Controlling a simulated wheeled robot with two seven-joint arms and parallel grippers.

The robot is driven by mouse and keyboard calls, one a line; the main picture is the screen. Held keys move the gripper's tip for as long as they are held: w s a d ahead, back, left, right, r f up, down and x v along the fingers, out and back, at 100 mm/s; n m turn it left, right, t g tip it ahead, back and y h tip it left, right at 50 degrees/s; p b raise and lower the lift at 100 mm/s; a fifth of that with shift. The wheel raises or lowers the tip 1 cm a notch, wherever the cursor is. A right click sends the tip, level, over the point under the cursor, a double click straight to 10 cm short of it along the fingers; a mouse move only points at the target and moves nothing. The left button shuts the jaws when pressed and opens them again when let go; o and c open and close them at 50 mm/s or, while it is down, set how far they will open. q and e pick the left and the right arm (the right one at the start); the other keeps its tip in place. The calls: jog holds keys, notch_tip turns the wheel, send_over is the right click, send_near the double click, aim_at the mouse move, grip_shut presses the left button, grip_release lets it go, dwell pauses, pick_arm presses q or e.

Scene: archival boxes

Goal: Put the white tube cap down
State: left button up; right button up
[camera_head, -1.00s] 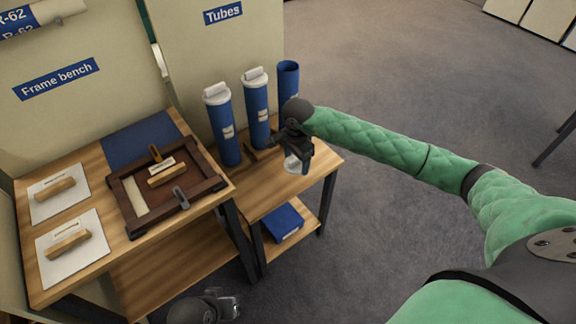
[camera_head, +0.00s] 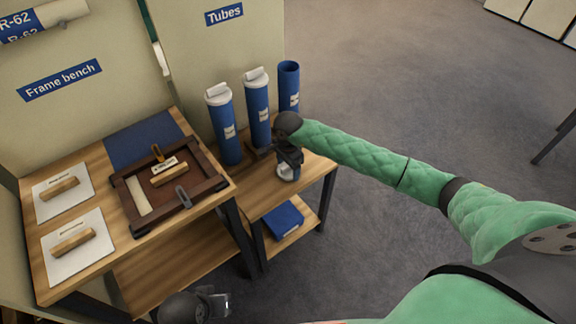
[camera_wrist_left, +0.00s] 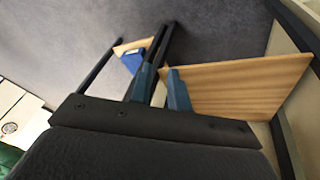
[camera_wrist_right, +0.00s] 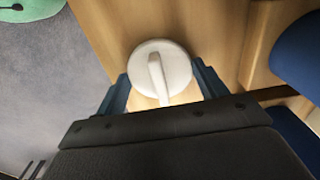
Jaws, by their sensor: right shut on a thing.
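The white tube cap (camera_wrist_right: 176,62) is round with a raised bar handle. My right gripper (camera_wrist_right: 162,84) is shut on it, one finger on each side, in the right wrist view. In the head view the right gripper (camera_head: 289,165) holds the cap over the right end of the tube table (camera_head: 258,197), in front of the tubes. I cannot tell whether the cap touches the wood. The open blue tube (camera_head: 289,85) has no cap and stands behind the gripper. My left gripper (camera_head: 222,303) is empty, low in front of the frame bench, fingers apart in the left wrist view (camera_wrist_left: 160,72).
Two blue tubes with white caps (camera_head: 223,125) (camera_head: 257,105) stand left of the open tube. A blue box (camera_head: 284,220) lies on the lower shelf. The frame bench (camera_head: 115,250) on the left holds a dark wooden frame (camera_head: 128,205). Bare wood shows at the tube table's front.

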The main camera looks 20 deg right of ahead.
pick_arm(q)
jog(key=shift+d+f, duration=0.15)
pick_arm(e)
jog(key=shift+f, duration=0.15)
jog(key=o, duration=0.9)
pick_arm(q)
jog(key=shift+w+d, duration=0.1)
pick_arm(e)
jog(key=shift+o, duration=0.2)
jog(key=shift+r, duration=0.4)
pick_arm(q)
jog(key=shift+t+h, duration=0.4)
jog(key=d+f, duration=0.1)
jog(key=d+f+b, duration=0.2)
jog(key=f, duration=0.1)
jog(key=shift+w, duration=0.35)
pick_arm(e)
notch_tip(320, 180, up, 12)
jog(key=shift+f, duration=0.25)
pick_arm(q)
jog(key=shift+a+r, duration=0.1)
jog(key=shift+r, duration=0.15)
